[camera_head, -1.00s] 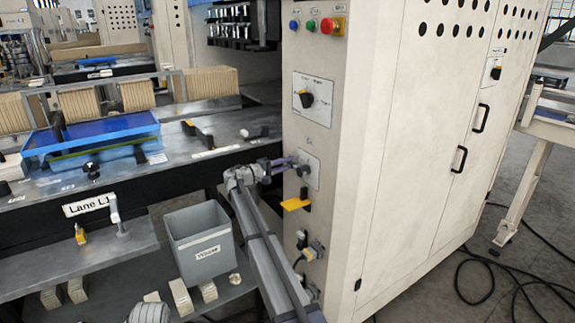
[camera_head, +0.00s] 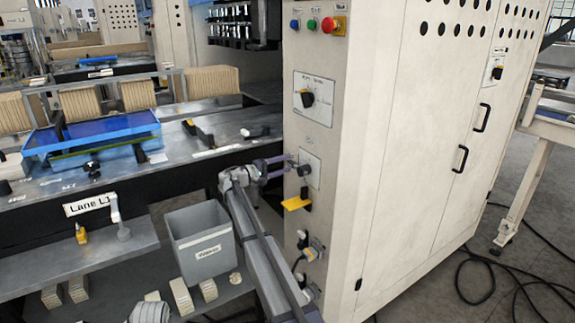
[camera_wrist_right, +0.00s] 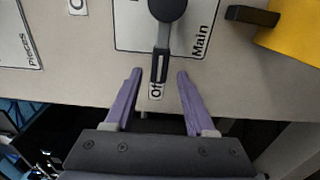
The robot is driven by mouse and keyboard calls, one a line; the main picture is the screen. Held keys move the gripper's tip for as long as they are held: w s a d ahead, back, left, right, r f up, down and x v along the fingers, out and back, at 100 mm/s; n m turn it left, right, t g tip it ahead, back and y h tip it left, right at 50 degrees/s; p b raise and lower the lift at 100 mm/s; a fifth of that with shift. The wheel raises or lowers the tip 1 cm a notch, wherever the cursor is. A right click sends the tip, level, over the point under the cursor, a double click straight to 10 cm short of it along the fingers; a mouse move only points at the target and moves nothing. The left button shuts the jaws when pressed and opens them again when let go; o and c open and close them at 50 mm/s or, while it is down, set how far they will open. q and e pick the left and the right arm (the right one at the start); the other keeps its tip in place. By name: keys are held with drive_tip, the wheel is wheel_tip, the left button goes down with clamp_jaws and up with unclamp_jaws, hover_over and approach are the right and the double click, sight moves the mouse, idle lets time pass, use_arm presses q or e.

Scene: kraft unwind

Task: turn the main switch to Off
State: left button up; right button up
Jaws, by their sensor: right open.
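The main switch (camera_head: 304,170) is a dark rotary knob with a lever on a pale plate low on the cream cabinet's narrow face. In the right wrist view the lever (camera_wrist_right: 161,65) points down the picture at the "Off" label (camera_wrist_right: 156,91), and the "Main" label (camera_wrist_right: 201,41) is to its right. My right gripper (camera_head: 287,168) is open and empty just left of the switch. In the right wrist view its purple fingers (camera_wrist_right: 158,74) stand apart on either side of the lever's end, with gaps on both sides. My left gripper is not in view.
A yellow-handled lever (camera_head: 296,203) sticks out just below the switch. A selector knob (camera_head: 307,98) and coloured push buttons (camera_head: 311,25) are above. A grey bin (camera_head: 200,240) stands left of my right arm.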

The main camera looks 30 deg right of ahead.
drive_tip(key=a, duration=0.6)
drive_tip(key=shift+s, duration=0.25)
drive_tip(key=s+a+f+n+y, duration=0.1)
drive_tip(key=s+a+f+y, duration=0.4)
drive_tip(key=s+a+f, duration=0.55)
drive_tip(key=s+a+f+y, duration=0.5)
drive_tip(key=s+a+f, duration=0.2)
drive_tip(key=s+a, duration=0.6)
drive_tip(key=s+a+f+n+y, duration=0.1)
drive_tip(key=s+a+y, duration=0.1)
drive_tip(key=s+a, duration=0.35)
drive_tip(key=s+a+f+g+y, duration=0.1)
drive_tip(key=s+a+f+y, duration=0.15)
drive_tip(key=s, duration=0.65)
drive_tip(key=s+a+f+n+y, duration=0.1)
drive_tip(key=s+a+y, duration=0.1)
drive_tip(key=s+a, duration=0.35)
wheel_tip(320, 180, up, 12)
drive_tip(key=d+p, duration=0.1)
drive_tip(key=p, duration=1.1)
drive_tip(key=shift+s+d+r, duration=0.2)
